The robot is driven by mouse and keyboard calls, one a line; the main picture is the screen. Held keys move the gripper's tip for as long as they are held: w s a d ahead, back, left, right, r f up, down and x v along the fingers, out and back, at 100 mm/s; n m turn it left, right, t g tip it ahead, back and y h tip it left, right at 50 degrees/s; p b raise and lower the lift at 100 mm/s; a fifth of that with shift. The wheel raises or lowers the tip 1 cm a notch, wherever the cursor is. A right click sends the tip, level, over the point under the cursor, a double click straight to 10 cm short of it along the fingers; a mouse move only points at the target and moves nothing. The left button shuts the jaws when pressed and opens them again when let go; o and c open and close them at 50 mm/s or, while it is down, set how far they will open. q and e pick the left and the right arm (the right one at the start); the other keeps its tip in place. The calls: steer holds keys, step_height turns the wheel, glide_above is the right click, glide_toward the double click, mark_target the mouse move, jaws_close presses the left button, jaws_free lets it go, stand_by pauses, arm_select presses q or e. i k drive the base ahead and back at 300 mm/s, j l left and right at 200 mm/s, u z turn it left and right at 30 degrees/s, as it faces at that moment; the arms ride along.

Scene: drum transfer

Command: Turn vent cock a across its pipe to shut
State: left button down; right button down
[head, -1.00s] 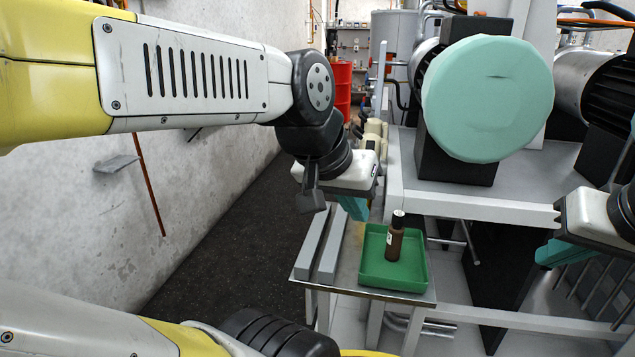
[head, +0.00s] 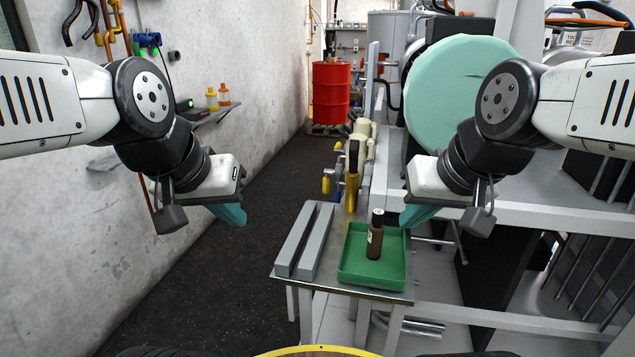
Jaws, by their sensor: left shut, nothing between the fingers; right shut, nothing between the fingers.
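A brass-coloured upright fitting (head: 351,192) with a dark top stands behind the small table. A small yellow-handled piece (head: 327,184) shows just left of it. I cannot tell which of these, if either, is vent cock a, nor how its handle lies to a pipe. My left gripper (head: 230,214) is shut and empty, in the air left of the table by the wall. My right gripper (head: 416,215) is shut and empty, above the table's right side, close to the green tray in the picture. Both are apart from the fittings.
The small table (head: 345,292) holds two grey bars (head: 305,242) and a green tray (head: 362,272) with a brown bottle (head: 375,240). A large pale green disc (head: 450,85) stands on the frame at right. A red drum (head: 331,92) stands behind. The dark floor (head: 220,290) at left is clear.

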mark_target(325, 181)
steer(key=i+j+u, duration=0.3)
steer(key=u, duration=0.15)
steer(key=i+j+u, duration=0.3)
steer(key=u, duration=0.2)
steer(key=i, duration=0.05)
